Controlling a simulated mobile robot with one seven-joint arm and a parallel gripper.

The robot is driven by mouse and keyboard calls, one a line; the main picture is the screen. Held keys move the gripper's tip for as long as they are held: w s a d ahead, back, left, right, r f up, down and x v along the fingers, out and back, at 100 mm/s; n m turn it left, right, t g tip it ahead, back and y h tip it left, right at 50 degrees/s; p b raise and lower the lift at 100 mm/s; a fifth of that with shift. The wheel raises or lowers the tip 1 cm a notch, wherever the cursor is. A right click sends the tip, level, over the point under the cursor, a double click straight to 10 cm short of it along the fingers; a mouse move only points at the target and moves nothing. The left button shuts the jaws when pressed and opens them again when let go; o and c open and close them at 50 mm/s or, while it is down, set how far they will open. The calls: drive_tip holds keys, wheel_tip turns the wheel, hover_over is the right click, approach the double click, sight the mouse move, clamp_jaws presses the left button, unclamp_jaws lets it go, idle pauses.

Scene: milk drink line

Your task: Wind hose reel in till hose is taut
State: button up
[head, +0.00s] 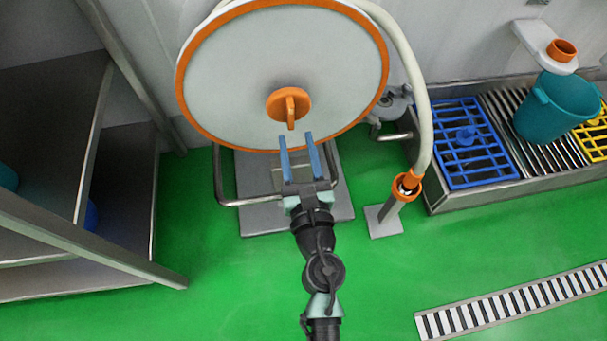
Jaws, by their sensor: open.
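The hose reel (235,75) is a large pale grey disc with an orange rim, standing against the wall. An orange hub with a raised orange grip (290,105) sits at its middle. The pale hose (415,75) leaves the top of the reel, arcs out to the right and bends down to an orange-collared end at a short metal post (398,205). The hose bows outward in a wide curve. My gripper (296,140) is open, its two blue fingers pointing up at the reel just below the orange grip. I cannot tell whether they touch it. Nothing shows between the fingers.
A grey base plate and bent metal tube frame (230,203) lie under the reel. A metal shelf rack (130,175) stands at left. At right is a trough with a blue grate (460,165), a teal bucket (556,108) and a yellow grate (596,140). A floor drain (515,303) lies front right.

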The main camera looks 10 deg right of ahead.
drive_tip(key=s+b, duration=0.1)
drive_tip(key=s, duration=0.6)
drive_tip(key=shift+s+b, duration=0.25)
drive_tip(key=shift+b, duration=0.05)
